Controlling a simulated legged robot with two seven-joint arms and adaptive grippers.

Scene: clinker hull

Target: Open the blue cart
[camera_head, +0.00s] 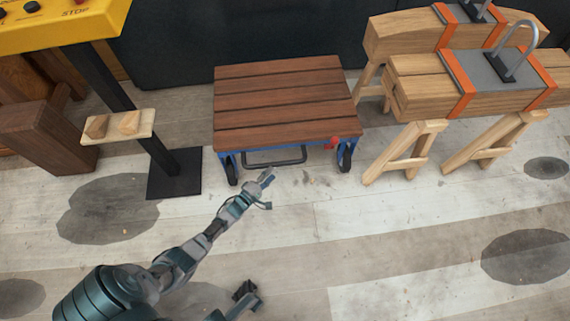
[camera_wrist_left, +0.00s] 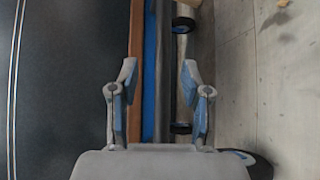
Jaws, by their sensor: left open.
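The blue cart (camera_head: 285,97) has a brown slatted wooden top, a blue frame, dark wheels and a red knob (camera_head: 333,143) at its front right. A dark handle bar (camera_head: 275,160) hangs under its front edge. My left gripper (camera_head: 268,188) is open and empty, just in front of the handle. In the left wrist view its fingers (camera_wrist_left: 158,95) are spread, with the cart's wooden edge (camera_wrist_left: 137,40), blue frame (camera_wrist_left: 150,70) and a dark grey bar beyond them; contact cannot be told. What seems to be my right gripper (camera_head: 246,292) is low in the head view, its jaws unclear.
A yellow control panel (camera_head: 50,27) stands on a black post at the left, its base (camera_head: 174,174) beside the cart. Wooden sawhorses with clamped beams (camera_head: 475,84) stand close at the right. The plank floor (camera_head: 400,225) in front is clear, with dark stains.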

